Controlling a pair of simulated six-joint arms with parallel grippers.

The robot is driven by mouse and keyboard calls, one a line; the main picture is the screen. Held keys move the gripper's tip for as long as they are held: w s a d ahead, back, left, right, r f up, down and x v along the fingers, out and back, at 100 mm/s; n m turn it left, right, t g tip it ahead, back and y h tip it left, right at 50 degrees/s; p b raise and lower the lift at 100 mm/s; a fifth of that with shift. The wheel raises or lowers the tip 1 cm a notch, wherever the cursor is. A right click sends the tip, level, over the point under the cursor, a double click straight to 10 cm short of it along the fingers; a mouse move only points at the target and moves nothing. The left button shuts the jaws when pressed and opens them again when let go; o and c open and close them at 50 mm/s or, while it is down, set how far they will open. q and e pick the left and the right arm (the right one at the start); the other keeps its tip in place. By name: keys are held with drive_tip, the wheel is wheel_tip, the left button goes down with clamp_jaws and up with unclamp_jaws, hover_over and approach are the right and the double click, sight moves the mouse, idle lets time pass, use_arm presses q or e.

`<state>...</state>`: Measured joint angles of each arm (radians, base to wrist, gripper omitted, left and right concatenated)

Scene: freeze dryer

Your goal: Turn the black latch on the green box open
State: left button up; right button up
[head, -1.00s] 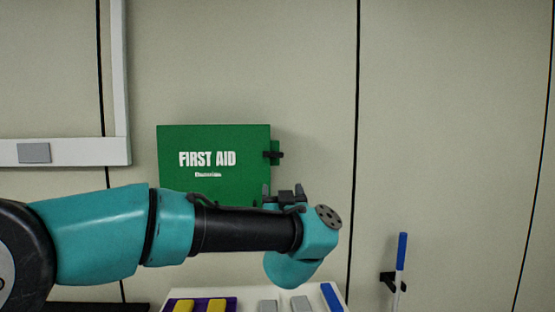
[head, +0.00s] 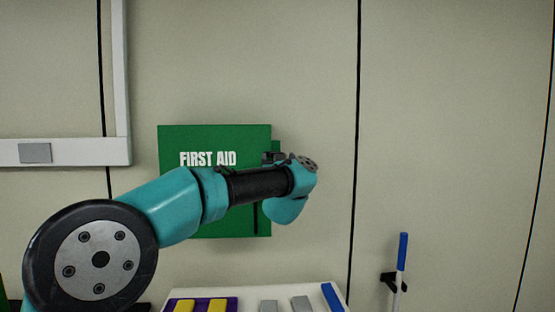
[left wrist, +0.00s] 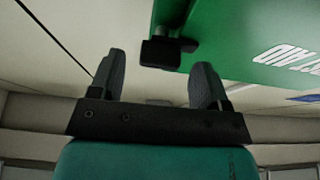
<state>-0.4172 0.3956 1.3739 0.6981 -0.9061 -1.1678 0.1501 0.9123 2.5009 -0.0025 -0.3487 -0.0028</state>
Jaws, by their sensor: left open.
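The green box (head: 215,140) marked "FIRST AID" is on the wall, its lower part partly covered by my left arm. It also shows at the upper right of the left wrist view (left wrist: 245,45). The black latch (left wrist: 160,52) sits at the box's edge in the left wrist view. In the head view the latch is hidden or merges with my dark gripper. My left gripper (head: 274,157) is at the box's right edge. In the left wrist view its two fingers (left wrist: 160,75) are open, with the latch seen between and just beyond their tips; contact cannot be told.
A white tray (head: 250,297) with yellow and grey blocks is at the bottom. A blue-and-white marker-like stick (head: 402,255) stands in a black wall holder at the right. A white frame (head: 80,152) is on the left wall. The wall right of the box is clear.

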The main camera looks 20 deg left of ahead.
use_arm(q)
drive_tip(key=shift+w+a+r, duration=0.25)
drive_tip(key=shift+w, duration=0.4)
drive_tip(key=c, duration=0.9)
